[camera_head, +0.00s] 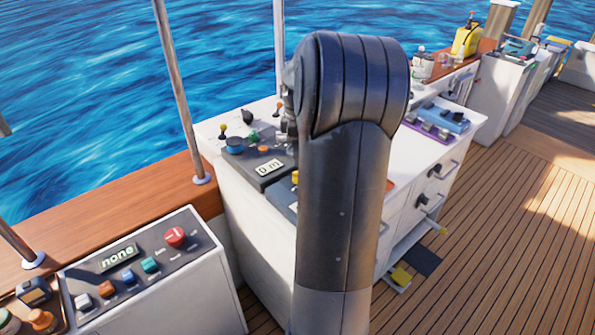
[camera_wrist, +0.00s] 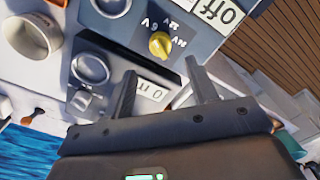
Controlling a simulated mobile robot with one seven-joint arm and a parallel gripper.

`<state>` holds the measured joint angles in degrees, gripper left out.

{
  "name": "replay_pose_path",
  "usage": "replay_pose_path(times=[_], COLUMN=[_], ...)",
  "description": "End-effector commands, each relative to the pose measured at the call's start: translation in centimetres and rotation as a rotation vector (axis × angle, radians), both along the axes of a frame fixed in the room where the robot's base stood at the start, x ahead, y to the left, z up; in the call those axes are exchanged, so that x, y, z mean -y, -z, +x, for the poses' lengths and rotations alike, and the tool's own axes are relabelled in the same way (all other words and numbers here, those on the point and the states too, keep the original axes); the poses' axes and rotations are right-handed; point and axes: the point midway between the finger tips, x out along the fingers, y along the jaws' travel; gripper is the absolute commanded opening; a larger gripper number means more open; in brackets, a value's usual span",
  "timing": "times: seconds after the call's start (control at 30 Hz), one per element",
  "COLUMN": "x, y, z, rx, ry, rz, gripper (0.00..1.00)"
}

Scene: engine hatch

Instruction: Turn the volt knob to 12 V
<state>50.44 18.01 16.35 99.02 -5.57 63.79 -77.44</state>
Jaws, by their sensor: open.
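The volt knob (camera_wrist: 160,44) is a small yellow knob on a dark grey panel in the wrist view. Volt labels are printed around it, one looking like 6 V; I cannot tell clearly which one it points at. An "Off" display (camera_wrist: 216,11) is beside it. My gripper (camera_wrist: 160,70) is open and empty, its two dark fingers apart, with the knob just beyond the fingertips and roughly between them in the picture. No contact shows. In the head view my arm hides the gripper and most of this panel; a small yellow piece (camera_head: 295,177) shows at the arm's left edge.
A "0 m" display (camera_wrist: 152,92) lies between the fingers in the picture. The head view shows a "none" display panel (camera_head: 118,257) and open wooden deck (camera_head: 490,230) at right.

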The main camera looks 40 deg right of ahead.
Motion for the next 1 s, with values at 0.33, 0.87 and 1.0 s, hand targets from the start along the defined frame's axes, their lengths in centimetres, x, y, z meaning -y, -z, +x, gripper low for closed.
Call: replay_pose_path(times=[0.33, 0.87, 1.0], x=[-0.1, -0.1, -0.1], y=[6.3, 7.8, 7.8], z=[0.0, 0.0, 0.0], rx=[-0.002, 0.001, 0.001], ry=[0.000, 0.001, 0.001], rz=[0.002, -0.001, -0.001], gripper=[0.53, 0.49, 0.37])
